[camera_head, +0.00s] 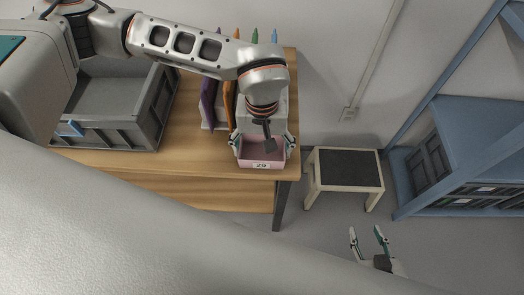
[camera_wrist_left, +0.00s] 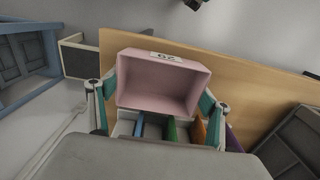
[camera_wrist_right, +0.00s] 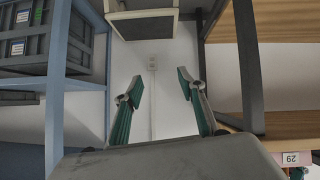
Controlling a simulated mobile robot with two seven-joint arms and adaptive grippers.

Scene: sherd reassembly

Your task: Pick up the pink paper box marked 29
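The pink paper box (camera_head: 262,154) is open-topped, with a white label reading 29 on its front wall. It is at the table's front right corner. In the left wrist view the box (camera_wrist_left: 160,82) shows its empty inside. My left gripper (camera_head: 262,144) points down over it, one finger along each side wall; the teal pads appear to press on both sides. I cannot tell whether the box rests on the table or is just above it. The box's label (camera_wrist_right: 293,158) also shows in the right wrist view. My right gripper (camera_head: 368,238) is open and empty, away from the table.
The wooden table (camera_head: 190,165) carries a grey crate (camera_head: 120,134) at left and a rack with upright coloured pieces (camera_head: 208,100) behind the box. A stool with a dark top (camera_head: 345,170) stands right of the table. A blue shelf (camera_head: 455,125) holds grey crates further right.

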